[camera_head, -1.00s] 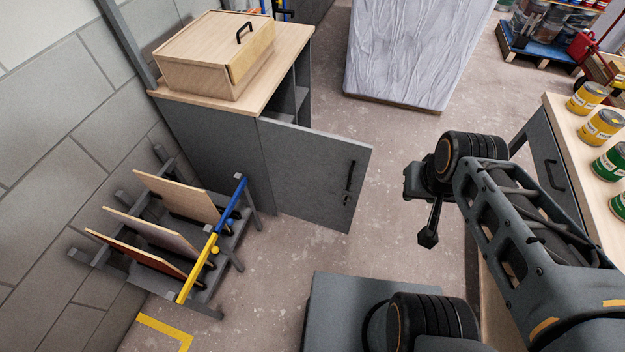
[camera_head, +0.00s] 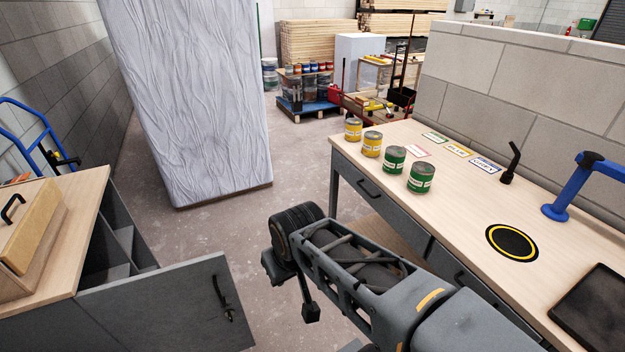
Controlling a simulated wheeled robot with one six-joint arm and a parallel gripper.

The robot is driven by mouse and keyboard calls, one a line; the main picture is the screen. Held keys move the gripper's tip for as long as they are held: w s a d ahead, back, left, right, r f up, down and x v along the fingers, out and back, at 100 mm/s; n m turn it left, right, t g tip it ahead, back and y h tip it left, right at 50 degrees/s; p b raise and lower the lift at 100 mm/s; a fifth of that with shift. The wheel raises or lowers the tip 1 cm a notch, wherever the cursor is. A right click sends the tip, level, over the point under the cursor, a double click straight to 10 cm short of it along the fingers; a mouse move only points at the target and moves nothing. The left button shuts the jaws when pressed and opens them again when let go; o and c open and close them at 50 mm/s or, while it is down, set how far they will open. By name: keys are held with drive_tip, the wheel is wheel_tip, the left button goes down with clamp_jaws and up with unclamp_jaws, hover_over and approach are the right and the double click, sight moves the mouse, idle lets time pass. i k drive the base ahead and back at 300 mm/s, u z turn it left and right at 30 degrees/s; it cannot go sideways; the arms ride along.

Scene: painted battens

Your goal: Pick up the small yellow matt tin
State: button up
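Two yellow tins stand upright on the wooden bench top: the farther yellow tin (camera_head: 353,130) and the nearer yellow tin (camera_head: 371,145). Both have pale label bands. I cannot tell for sure which is smaller or matt. Two green tins, the farther green tin (camera_head: 393,160) and the nearer green tin (camera_head: 420,178), continue the row towards me. My gripper (camera_head: 309,312) hangs low at the end of my folded arm, left of the bench and apart from all tins. It is too dark and small to tell whether it is open.
The bench (camera_head: 440,225) also bears colour-marked cards (camera_head: 458,150), a black disc with a yellow ring (camera_head: 511,242), a black tray (camera_head: 597,308) and a blue clamp-like fixture (camera_head: 580,185). A grey cabinet door (camera_head: 165,310) stands open at left. A wrapped block (camera_head: 190,100) stands behind; floor between is clear.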

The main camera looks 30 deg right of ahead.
sight(372, 139)
drive_tip(key=z, duration=0.65)
drive_tip(key=i, duration=2.05)
drive_tip(key=u, duration=0.5)
drive_tip(key=i, duration=1.8)
drive_tip(key=z, duration=3.8)
